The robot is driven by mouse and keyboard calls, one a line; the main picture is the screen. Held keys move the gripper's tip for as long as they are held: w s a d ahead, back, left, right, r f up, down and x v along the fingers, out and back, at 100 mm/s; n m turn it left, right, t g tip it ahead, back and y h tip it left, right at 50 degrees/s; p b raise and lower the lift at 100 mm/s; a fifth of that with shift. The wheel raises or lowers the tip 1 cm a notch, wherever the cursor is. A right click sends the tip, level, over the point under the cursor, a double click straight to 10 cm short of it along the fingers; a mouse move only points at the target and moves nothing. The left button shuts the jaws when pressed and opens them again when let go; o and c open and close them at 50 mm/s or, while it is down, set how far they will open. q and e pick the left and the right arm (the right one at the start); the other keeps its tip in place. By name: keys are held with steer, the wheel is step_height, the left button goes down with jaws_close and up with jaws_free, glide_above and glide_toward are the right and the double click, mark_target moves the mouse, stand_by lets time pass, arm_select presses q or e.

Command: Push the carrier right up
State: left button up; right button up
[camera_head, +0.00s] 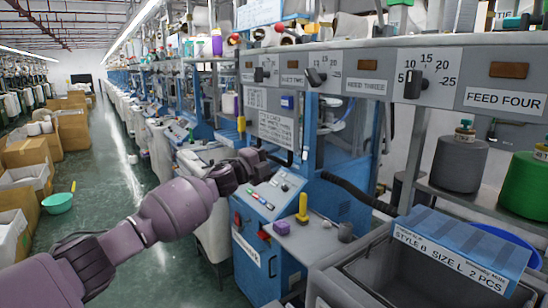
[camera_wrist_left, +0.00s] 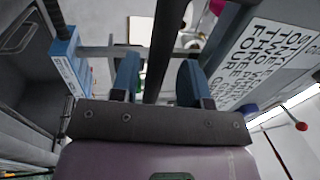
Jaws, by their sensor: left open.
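My left gripper (camera_head: 272,158) reaches in from the left and ends in front of the blue knitting machine (camera_head: 340,200), close to a dark handle-like bar (camera_head: 288,158). In the left wrist view, the two blue-grey fingers of my left gripper (camera_wrist_left: 157,68) are spread apart, and a long dark bar (camera_wrist_left: 167,40) runs between them. There is room beside the bar, and I cannot tell if either finger touches it. I cannot tell for sure which part is the carrier. My right gripper is not in view.
A panel with dials and a FEED FOUR label (camera_head: 505,101) runs above. A grey bin (camera_head: 385,265) and cones of yarn (camera_head: 458,163) are at the right. The aisle (camera_head: 120,210) is open.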

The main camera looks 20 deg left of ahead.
arm_select(q)
steer(key=b+v, duration=0.1)
steer(key=v, duration=1)
steer(key=shift+b, duration=0.4)
steer(key=shift+w, duration=0.1)
steer(key=s+d+f+n+y, duration=0.1)
steer(key=s+f+n+y, duration=0.2)
steer(key=s+f+n, duration=0.4)
steer(key=s+d+f+n+y, duration=0.2)
steer(key=f+n+y, duration=0.15)
steer(key=f, duration=0.55)
steer(key=s+d+f+n+y, duration=0.1)
steer(key=s+f+n+y, duration=0.1)
steer(key=s+f+n, duration=0.4)
steer(key=s+a+f+n+g+y, duration=0.2)
steer(key=s+f+n, duration=0.6)
steer(key=s+f, duration=1.2)
steer(key=s+g+y, duration=0.2)
steer(key=s, duration=0.2)
steer(key=shift+s+f, duration=0.2)
steer(key=shift+f, duration=0.2)
